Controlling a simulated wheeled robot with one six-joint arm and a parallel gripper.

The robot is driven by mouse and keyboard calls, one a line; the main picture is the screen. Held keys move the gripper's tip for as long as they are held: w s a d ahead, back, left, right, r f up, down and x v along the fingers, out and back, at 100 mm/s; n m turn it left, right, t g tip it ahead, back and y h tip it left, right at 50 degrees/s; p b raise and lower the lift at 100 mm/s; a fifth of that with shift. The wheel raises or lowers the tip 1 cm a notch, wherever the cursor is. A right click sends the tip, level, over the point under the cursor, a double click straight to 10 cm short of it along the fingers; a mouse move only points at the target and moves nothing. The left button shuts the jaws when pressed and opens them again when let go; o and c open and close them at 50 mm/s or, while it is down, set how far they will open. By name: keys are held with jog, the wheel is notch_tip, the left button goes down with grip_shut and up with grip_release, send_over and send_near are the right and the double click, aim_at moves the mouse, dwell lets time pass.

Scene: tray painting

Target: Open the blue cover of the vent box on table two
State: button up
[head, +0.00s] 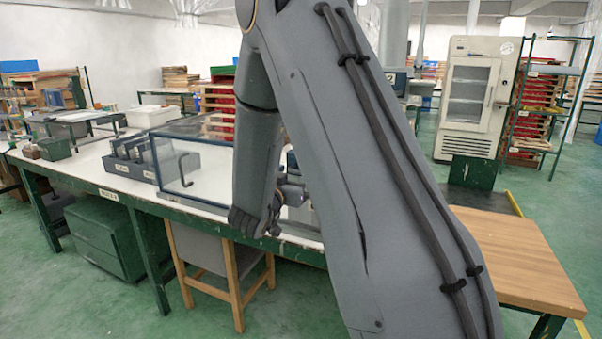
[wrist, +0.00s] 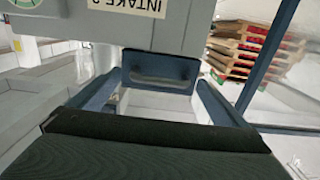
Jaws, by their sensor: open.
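In the wrist view a grey box front (wrist: 140,26) with an "INTAKE 2" label fills the top. Below it is a blue panel (wrist: 160,68) with a long slot or bar across it, apparently the cover. My gripper (wrist: 158,92) is open, its fingers left and right of this panel and nothing visibly held between them. I cannot tell whether the fingers touch the panel. In the head view my gripper (head: 255,222) is low over the table's front edge. My arm hides most of the vent box there.
A glass case (head: 205,178) with blue edges stands on the long white table (head: 85,160), left of my gripper. Grey holders (head: 130,165) stand further left. A wooden chair (head: 235,290) is below the table edge. A wooden-topped table (head: 520,260) is at right.

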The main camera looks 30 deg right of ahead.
jog(key=shift+x, duration=0.9)
